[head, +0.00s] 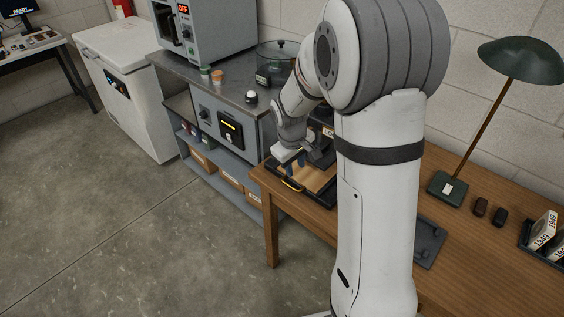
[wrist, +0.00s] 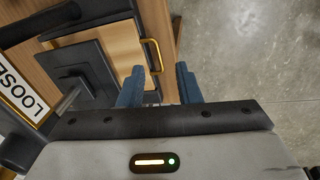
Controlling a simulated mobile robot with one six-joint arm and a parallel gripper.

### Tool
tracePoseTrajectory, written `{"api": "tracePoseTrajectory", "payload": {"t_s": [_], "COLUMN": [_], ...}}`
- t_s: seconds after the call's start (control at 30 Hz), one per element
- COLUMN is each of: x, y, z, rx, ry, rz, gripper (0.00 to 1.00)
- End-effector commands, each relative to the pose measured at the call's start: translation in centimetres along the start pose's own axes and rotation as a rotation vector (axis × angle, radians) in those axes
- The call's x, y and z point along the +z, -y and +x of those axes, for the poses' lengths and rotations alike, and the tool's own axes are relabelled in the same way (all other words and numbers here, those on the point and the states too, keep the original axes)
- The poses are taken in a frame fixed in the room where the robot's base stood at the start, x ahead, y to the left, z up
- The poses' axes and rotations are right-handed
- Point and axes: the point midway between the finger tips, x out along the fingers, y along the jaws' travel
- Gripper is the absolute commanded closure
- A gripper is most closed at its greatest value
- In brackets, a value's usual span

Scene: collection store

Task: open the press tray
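The press tray, a dark-rimmed tray with a light wooden floor, shows at the left end of the wooden table in the head view (head: 318,180). In the wrist view the wooden floor (wrist: 120,42) shows beside the black plate of the press (wrist: 85,75). A yellow handle (wrist: 152,55) is on the tray's outer edge; it also shows in the head view (head: 291,185). My gripper (wrist: 160,68) is open, its two blue fingers apart, close to the handle. Whether a finger touches the handle cannot be told.
A white label reading "LOOSE" (wrist: 25,95) is on the press side. A grey metal bench (head: 215,75) stands behind the table's left end. A green lamp (head: 446,188) and a dark number tray (head: 545,245) are on the right. The concrete floor (head: 150,240) in front is clear.

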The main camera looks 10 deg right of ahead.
Motion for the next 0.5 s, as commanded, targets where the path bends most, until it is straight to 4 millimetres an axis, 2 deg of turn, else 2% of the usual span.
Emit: {"api": "tracePoseTrajectory", "payload": {"t_s": [0.03,0.1,0.2,0.5], "x": [-1.0,-2.1,-3.2,-3.8], "y": [-0.2,-0.4,-0.6,-0.8], "z": [1.5,3.2,5.1,8.4], "rx": [-0.002,0.000,0.002,0.001], "ry": [0.014,0.021,0.027,0.035], "rz": [-0.036,-0.077,-0.121,-0.157], "gripper": [0.69,0.69,0.69,0.69]}}
